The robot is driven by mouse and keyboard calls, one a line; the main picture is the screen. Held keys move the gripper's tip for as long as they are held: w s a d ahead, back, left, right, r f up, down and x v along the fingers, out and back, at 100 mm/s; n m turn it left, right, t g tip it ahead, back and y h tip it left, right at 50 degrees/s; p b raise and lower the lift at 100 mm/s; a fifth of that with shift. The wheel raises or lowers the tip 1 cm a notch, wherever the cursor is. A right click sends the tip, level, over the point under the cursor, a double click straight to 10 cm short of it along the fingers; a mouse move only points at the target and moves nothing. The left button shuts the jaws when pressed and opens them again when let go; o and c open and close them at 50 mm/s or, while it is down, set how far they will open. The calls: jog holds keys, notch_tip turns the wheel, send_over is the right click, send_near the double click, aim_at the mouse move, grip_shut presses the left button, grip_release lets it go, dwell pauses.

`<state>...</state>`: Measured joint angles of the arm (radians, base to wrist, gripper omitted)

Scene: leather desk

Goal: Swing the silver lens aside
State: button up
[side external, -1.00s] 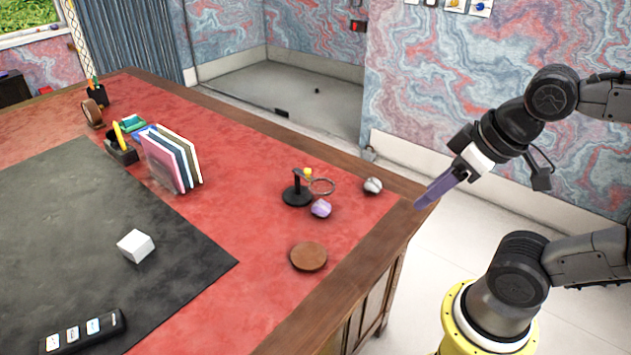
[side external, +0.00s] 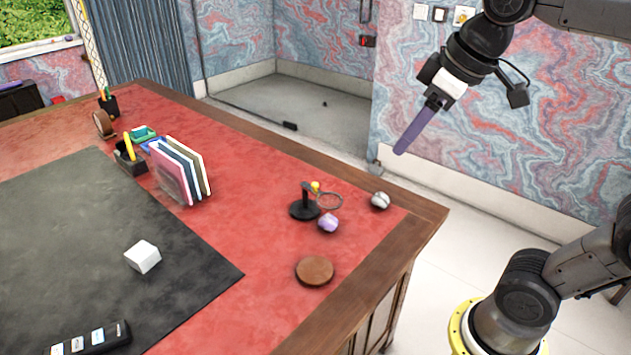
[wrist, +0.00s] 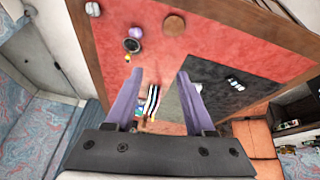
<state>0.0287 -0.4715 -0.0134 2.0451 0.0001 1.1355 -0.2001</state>
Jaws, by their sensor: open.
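The silver lens (side external: 329,201) is a thin round ring held out to the right of a small black stand (side external: 304,210) near the desk's right end. A yellow knob (side external: 315,186) sits by the stand's top. In the wrist view the black stand (wrist: 132,46) shows small near the top, and I cannot make out the ring clearly. My gripper (side external: 401,151) has purple fingers and hangs in the air above and to the right of the lens, apart from it. The wrist view shows the gripper (wrist: 160,74) open with nothing between its fingers.
A purple stone (side external: 328,223) lies just in front of the lens and a grey-white stone (side external: 380,200) to its right. A brown round coaster (side external: 314,270) lies nearer. Upright books (side external: 181,170) stand left, with bare red leather between. A white cube (side external: 143,256) sits on the black mat.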

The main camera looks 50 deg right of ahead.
jog(key=w+d+r+g, duration=0.1)
jog(key=w+d+r, duration=0.15)
jog(key=w, duration=0.75)
jog(key=g, duration=0.4)
send_over(315, 183)
notch_tip(315, 183, down, 18)
jog(key=r, duration=0.1)
notch_tip(315, 183, down, 14)
jog(key=shift+a+r, duration=0.1)
jog(key=shift+r, duration=0.1)
grip_shut()
